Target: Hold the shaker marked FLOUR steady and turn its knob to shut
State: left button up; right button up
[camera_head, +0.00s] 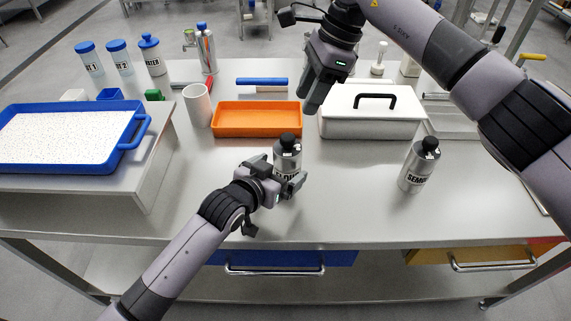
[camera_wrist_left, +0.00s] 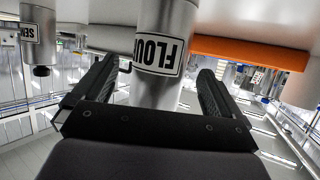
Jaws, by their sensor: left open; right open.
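The FLOUR shaker (camera_head: 287,148), a silver cylinder with a black knob on top, stands upright on the steel table. My left gripper (camera_head: 286,182) is open at its lower body and partly hides its label. In the left wrist view the picture is upside down, and the FLOUR shaker (camera_wrist_left: 162,48) is between the two spread fingers (camera_wrist_left: 156,75), with a gap visible on each side. My right gripper (camera_head: 314,95) is open and empty, above and behind the shaker, between the orange tray and the white box. The knob's setting is too small to read.
A similar shaker marked SEMO... (camera_head: 417,168) stands to the right. Behind are an orange tray (camera_head: 258,132), a white lidded box (camera_head: 370,127) and a white cup (camera_head: 197,105). A blue-rimmed tray (camera_head: 128,133) sits on a raised stand at left. The front table is mostly clear.

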pick_arm(q)
jog(key=shift+x, duration=2.2)
jog(key=c, duration=1.3)
